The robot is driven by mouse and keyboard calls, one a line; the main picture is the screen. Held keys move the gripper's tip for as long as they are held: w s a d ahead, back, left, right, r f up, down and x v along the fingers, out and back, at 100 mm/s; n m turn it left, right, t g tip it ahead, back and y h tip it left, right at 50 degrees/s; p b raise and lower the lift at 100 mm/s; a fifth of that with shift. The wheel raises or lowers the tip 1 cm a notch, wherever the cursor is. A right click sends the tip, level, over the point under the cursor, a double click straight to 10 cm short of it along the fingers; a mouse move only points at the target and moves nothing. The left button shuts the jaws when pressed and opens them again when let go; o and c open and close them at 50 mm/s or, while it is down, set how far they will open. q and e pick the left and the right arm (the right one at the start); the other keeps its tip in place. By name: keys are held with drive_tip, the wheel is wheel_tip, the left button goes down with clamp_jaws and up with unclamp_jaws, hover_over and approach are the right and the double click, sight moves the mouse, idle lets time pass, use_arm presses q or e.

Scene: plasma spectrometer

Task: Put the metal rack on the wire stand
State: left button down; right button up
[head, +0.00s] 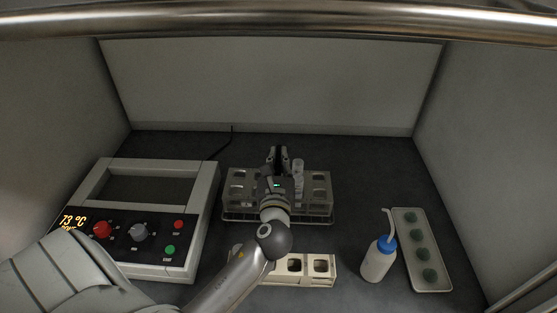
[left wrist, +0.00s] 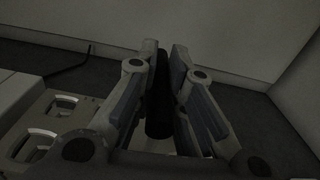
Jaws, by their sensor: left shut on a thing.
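The metal rack (head: 238,183) is a grey tray with square openings, at the back middle of the head view. Its left openings also show in the left wrist view (left wrist: 50,118). The wire stand (head: 234,219) shows as thin wires around and below the rack's lower edge. The rack is over the stand; I cannot tell whether it rests on it or hangs just above. My left gripper (head: 278,154) is over the rack's middle, shut on its dark upright handle (left wrist: 158,95). My wrist hides the rack's centre. My right gripper is not in view.
A hot plate device (head: 150,225) with a lit display stands left. A pale rack (head: 320,268) lies in front, partly behind my arm. A blue-capped wash bottle (head: 378,260) and a tray (head: 447,282) with several green round items are right. Clear tubes (head: 298,172) stand beside my gripper.

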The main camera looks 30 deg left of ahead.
use_arm(q)
drive_tip(key=c, duration=2)
unclamp_jaws()
drive_tip(key=shift+f, duration=0.1)
drive_tip(key=o, duration=0.5)
drive_tip(key=shift+c, duration=0.2)
drive_tip(key=shift+r, duration=0.2)
drive_tip(key=shift+s+d+f, duration=0.15)
drive_tip(key=shift+s+d, duration=0.05)
drive_tip(key=shift+s, duration=0.1)
drive_tip(key=shift+o, duration=0.2)
drive_tip(key=b+v, duration=0.2)
drive_tip(key=v, duration=0.8)
drive_tip(key=shift+s+b, duration=0.3)
drive_tip(key=shift+b, duration=0.1)
drive_tip(key=shift+s+d, duration=0.3)
